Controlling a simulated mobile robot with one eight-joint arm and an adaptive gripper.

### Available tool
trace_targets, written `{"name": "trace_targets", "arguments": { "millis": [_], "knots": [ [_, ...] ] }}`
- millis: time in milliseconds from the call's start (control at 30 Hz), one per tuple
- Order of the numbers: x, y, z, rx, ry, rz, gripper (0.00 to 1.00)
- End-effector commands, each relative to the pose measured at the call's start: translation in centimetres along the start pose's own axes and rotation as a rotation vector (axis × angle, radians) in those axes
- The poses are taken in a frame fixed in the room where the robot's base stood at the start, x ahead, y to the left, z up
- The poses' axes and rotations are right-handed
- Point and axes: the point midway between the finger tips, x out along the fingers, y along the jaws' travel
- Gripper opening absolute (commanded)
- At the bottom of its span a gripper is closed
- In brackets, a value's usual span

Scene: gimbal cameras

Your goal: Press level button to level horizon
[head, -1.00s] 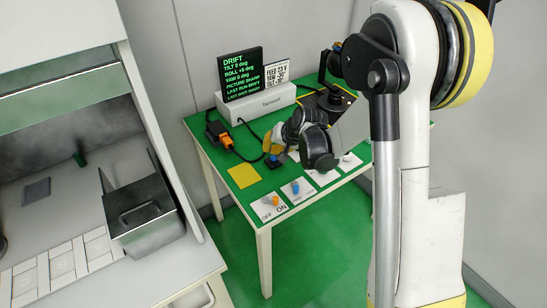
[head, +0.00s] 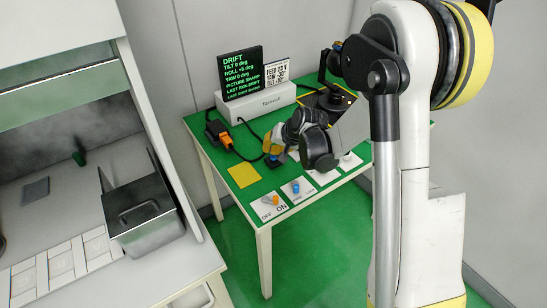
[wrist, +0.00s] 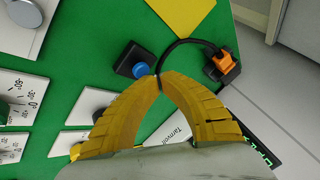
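A round blue button (wrist: 141,69) sits on a small black box (wrist: 128,62) on the green table, with a black cable leading off it. It also shows in the head view (head: 276,160), beside my gripper (head: 268,148). In the wrist view my gripper (wrist: 158,80) has its yellow fingers closed to a point, with nothing seen between them. In that picture the tips lie just below and right of the blue button; whether they touch it, I cannot tell. The black display (head: 241,74) reads drift, tilt 0, roll +5, yaw 0 deg, picture sharp.
An orange connector (head: 226,141) on a black socket lies left of my gripper. A yellow square (head: 243,176) and white cards with knobs, one orange (head: 275,200) and one blue (head: 295,187), line the front of the table. A white Tarmoult box (head: 262,104) stands behind.

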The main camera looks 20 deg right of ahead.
Motion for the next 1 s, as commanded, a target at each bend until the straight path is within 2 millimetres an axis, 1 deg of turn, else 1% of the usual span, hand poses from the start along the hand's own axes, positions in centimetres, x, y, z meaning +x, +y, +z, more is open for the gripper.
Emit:
{"name": "trace_targets", "arguments": {
  "millis": [100, 467, 1000],
  "knots": [
    [0.39, 0.21, 0.21, 0.0, 0.0, 0.0, 0.0],
    [0.33, 0.18, 0.18, 0.0, 0.0, 0.0, 0.0],
    [0.85, 0.46, 0.45, 0.0, 0.0, 0.0, 0.0]
  ]
}}
